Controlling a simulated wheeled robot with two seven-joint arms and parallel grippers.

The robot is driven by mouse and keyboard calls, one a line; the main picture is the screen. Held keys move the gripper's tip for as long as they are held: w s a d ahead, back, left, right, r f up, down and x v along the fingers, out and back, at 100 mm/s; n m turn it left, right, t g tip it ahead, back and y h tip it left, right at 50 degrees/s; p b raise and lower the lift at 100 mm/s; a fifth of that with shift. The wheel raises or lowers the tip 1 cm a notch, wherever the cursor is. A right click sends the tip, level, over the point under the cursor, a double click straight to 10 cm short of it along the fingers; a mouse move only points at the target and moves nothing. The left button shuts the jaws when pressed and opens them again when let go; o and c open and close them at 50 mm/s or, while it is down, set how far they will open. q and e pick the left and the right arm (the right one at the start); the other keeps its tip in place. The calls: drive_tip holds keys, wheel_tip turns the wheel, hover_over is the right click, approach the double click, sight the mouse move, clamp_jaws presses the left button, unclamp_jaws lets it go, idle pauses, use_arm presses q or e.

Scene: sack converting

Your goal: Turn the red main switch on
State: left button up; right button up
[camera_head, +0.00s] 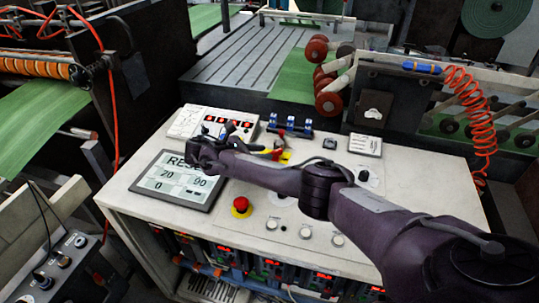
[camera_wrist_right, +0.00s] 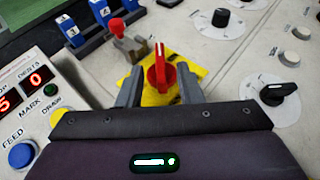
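The red main switch (camera_wrist_right: 160,72) is a rotary handle on a yellow plate (camera_wrist_right: 193,68) on the control desk. In the right wrist view its handle points up the picture, with a light mark near its upper end. My right gripper (camera_wrist_right: 160,84) is open, one grey finger on each side of the handle, with gaps visible between. In the head view the right arm reaches across the desk from the right, and its gripper (camera_head: 266,153) is at the yellow plate (camera_head: 286,156), partly covering the switch. My left gripper is not in view.
A red emergency button (camera_head: 241,205) and a tilted screen (camera_head: 178,180) are nearby on the desk. A red-knobbed lever (camera_wrist_right: 117,27), blue switches (camera_wrist_right: 70,29), a digit display (camera_wrist_right: 22,88) and black knobs (camera_wrist_right: 276,93) surround the switch.

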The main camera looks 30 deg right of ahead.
drive_tip(key=v, duration=0.3)
drive_tip(key=shift+a, duration=0.2)
drive_tip(key=shift+r, duration=0.1)
drive_tip(key=shift+r, duration=0.1)
